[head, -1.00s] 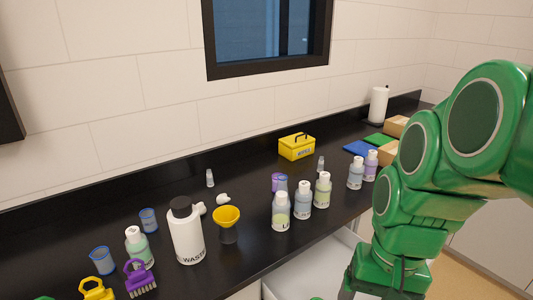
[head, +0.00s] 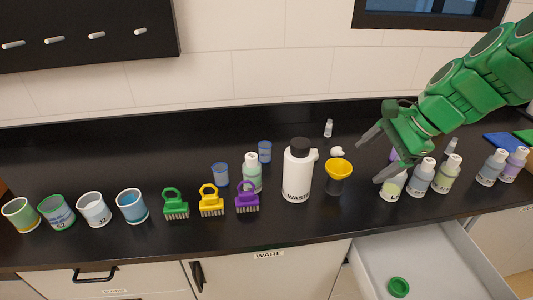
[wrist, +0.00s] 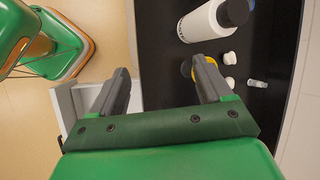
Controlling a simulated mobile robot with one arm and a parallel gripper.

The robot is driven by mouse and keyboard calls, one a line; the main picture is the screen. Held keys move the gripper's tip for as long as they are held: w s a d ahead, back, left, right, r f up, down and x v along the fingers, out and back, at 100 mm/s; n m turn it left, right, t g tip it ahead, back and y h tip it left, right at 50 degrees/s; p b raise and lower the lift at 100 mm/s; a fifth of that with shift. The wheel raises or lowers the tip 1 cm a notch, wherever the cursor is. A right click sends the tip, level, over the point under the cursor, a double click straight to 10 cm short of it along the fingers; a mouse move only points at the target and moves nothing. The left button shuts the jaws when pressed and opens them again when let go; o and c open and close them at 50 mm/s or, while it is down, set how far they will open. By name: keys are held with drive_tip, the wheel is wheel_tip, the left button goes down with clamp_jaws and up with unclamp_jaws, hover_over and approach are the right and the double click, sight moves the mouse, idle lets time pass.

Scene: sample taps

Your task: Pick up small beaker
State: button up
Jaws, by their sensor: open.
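Two small blue-rimmed beakers stand on the black counter left of the waste bottle in the head view: one in front (head: 220,175) and one further back (head: 264,152). Which of them is the task's small beaker I cannot tell. My gripper (head: 371,160) is open and empty, above the counter to the right of both, near the yellow funnel and the reagent bottles. In the wrist view its fingers (wrist: 162,70) are spread with nothing between them. No small beaker is clearly seen in the wrist view.
A white waste bottle (head: 298,175) and a yellow funnel (head: 339,172) stand between my gripper and the beakers. Several larger cups (head: 94,210) stand left. An open drawer (head: 430,262) juts out.

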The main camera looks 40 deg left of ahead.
drive_tip(key=w+a+f+m+y, duration=0.1)
drive_tip(key=w+a+m+y, duration=0.1)
drive_tip(key=w+a, duration=0.5)
drive_tip(key=w+a+m+y, duration=0.1)
drive_tip(key=w+a+m, duration=0.15)
drive_tip(key=a, duration=0.85)
drive_tip(key=m+g+y, duration=0.1)
drive_tip(key=m+y, duration=0.2)
drive_tip(key=m, duration=0.2)
hover_over(261, 149)
drive_tip(key=w+d, duration=0.4)
drive_tip(key=d, duration=0.1)
wheel_tip(261, 149, down, 4)
drive_tip(key=shift+n, duration=0.25)
drive_tip(key=f, duration=1.5)
drive_tip(key=shift+s+a+f, duration=0.1)
drive_tip(key=shift+s+f, duration=0.2)
drive_tip(key=shift+f, duration=0.1)
drive_tip(key=shift+x, duration=3.85)
drive_tip(key=shift+s+f, duration=0.1)
drive_tip(key=c, duration=1)
